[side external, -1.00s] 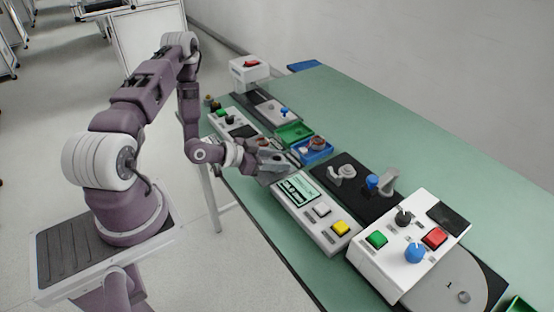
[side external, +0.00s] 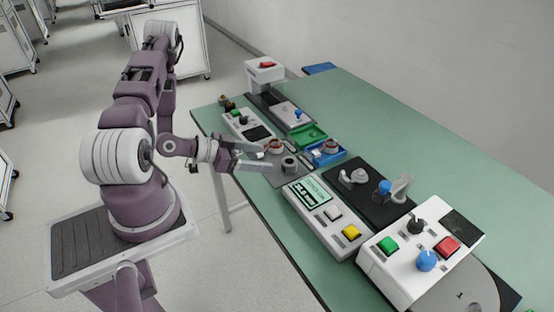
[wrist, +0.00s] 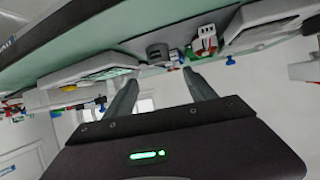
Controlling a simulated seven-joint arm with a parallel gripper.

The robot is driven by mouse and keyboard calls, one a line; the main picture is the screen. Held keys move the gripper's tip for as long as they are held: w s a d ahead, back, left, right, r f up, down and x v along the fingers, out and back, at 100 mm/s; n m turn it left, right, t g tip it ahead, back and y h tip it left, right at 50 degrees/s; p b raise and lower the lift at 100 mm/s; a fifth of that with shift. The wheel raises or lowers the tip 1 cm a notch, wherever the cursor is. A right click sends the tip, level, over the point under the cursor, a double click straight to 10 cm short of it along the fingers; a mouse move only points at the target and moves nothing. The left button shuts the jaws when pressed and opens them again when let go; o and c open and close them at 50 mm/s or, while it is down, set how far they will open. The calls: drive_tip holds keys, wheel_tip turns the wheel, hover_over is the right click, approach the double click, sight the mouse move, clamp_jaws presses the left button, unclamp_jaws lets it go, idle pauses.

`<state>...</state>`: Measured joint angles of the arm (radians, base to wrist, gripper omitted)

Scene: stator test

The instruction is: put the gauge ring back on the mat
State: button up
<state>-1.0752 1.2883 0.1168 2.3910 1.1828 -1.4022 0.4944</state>
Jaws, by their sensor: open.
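The gauge ring appears to be the short grey ring (side external: 289,165) standing upright on the grey mat (side external: 281,181); it also shows in the wrist view (wrist: 157,55). My gripper (side external: 264,159) is open and empty, to the left of the ring and apart from it, at the mat's left side. In the wrist view, both fingers (wrist: 160,82) are spread, with the ring beyond their tips and nothing between them. A reddish-and-white wound part (side external: 273,147) sits behind the ring on the mat.
A blue tray (side external: 340,155) with another wound part and a green tray (side external: 309,138) lie behind the mat. A meter box with a screen (side external: 309,192) stands close in front. A black board (side external: 365,195) with fixtures is at the right. Open green table lies beyond.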

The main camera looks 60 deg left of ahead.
drive_tip(key=shift+s+a+r, duration=0.1)
drive_tip(key=shift+s+r, duration=0.15)
drive_tip(key=shift+s, duration=0.2)
drive_tip(key=shift+a+r, duration=0.1)
drive_tip(key=shift+r, duration=0.05)
drive_tip(key=w+r+m+g+y, duration=0.1)
drive_tip(key=w+r+g+y, duration=0.15)
drive_tip(key=r, duration=0.55)
drive_tip(key=w+r+g+y, duration=0.2)
drive_tip(key=r+g+y, duration=0.1)
drive_tip(key=r, duration=0.4)
drive_tip(key=s+d+r+n+h, duration=0.1)
drive_tip(key=s+d+r, duration=0.5)
drive_tip(key=s+d, duration=0.3)
drive_tip(key=s+d+r+n+g+h, duration=0.1)
drive_tip(key=s+d+r+n+h, duration=0.1)
drive_tip(key=s+d+r, duration=0.3)
drive_tip(key=s+d, duration=0.4)
drive_tip(key=shift+s+r, duration=0.35)
drive_tip(key=shift+r, duration=0.05)
drive_tip(key=shift+g, duration=0.25)
